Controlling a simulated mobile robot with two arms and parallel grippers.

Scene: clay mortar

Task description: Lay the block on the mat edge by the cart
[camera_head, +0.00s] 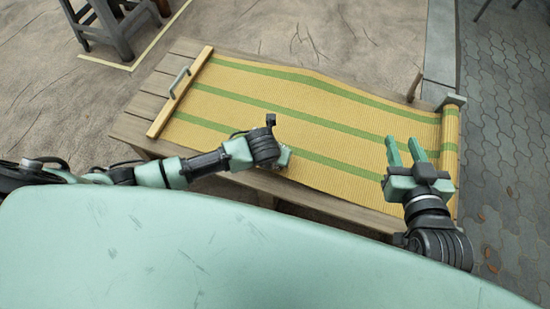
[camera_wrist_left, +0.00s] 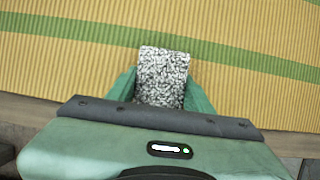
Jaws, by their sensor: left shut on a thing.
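The block (camera_wrist_left: 162,76) is speckled black and white. In the left wrist view it sits between the green fingers of my left gripper (camera_wrist_left: 162,92), which is shut on it. The yellow mat with green stripes (camera_head: 300,105) lies on a low wooden platform (camera_head: 150,105). In the head view my left gripper (camera_head: 284,157) is over the mat's near edge, its fingers mostly hidden by the wrist. Whether the block touches the mat is unclear. My right gripper (camera_head: 407,152) is open and empty over the mat's right part. I cannot clearly identify a cart.
A wooden bar (camera_head: 180,92) with a grey handle lies across the mat's left end. A small grey block (camera_head: 453,100) is at the mat's far right corner. A dark stool (camera_head: 112,25) stands at the back left. Grey paving (camera_head: 505,130) lies to the right.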

